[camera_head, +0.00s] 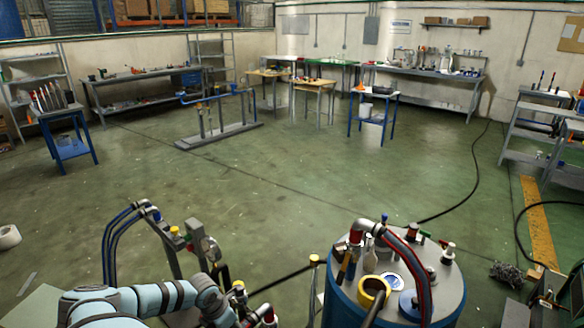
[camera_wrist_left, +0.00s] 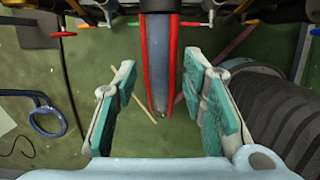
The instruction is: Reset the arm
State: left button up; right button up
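My left arm (camera_head: 135,299), with light blue links, comes in at the bottom left of the head view and reaches right toward the pipework. Its gripper fingers cannot be made out clearly there. In the left wrist view my left gripper (camera_wrist_left: 158,80) is open, its two teal-padded fingers spread wide apart. A grey hose with red edges (camera_wrist_left: 160,60) shows between the fingers, with clear gaps on both sides. I cannot tell how far below the fingers it lies. Nothing is held. My right arm and gripper are not in view.
A blue drum (camera_head: 345,304) with valves and hoses on top stands at the bottom right of centre. A pipe stand (camera_head: 190,240) is close to my left arm. Benches line the far walls. The green floor (camera_head: 250,190) in the middle is open.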

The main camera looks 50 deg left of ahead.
pick_arm(q)
jog(key=s+d+f+n+t, duration=0.1)
jog(key=d+f+n+t, duration=0.2)
jog(key=d+f+n, duration=0.5)
jog(key=s+d+f+n+t, duration=0.15)
jog(key=f+n, duration=0.35)
jog(key=n, duration=0.7)
jog(key=s+d+f+n+g, duration=0.3)
jog(key=s+d+f+n, duration=0.3)
jog(key=s+d+n, duration=0.1)
jog(key=s+d+f+n+g, duration=0.3)
jog(key=s+d+f+n, duration=0.2)
jog(key=s+d+n, duration=0.2)
jog(key=s+d, duration=0.2)
jog(key=shift+s+f, duration=0.35)
jog(key=shift+s, duration=0.05)
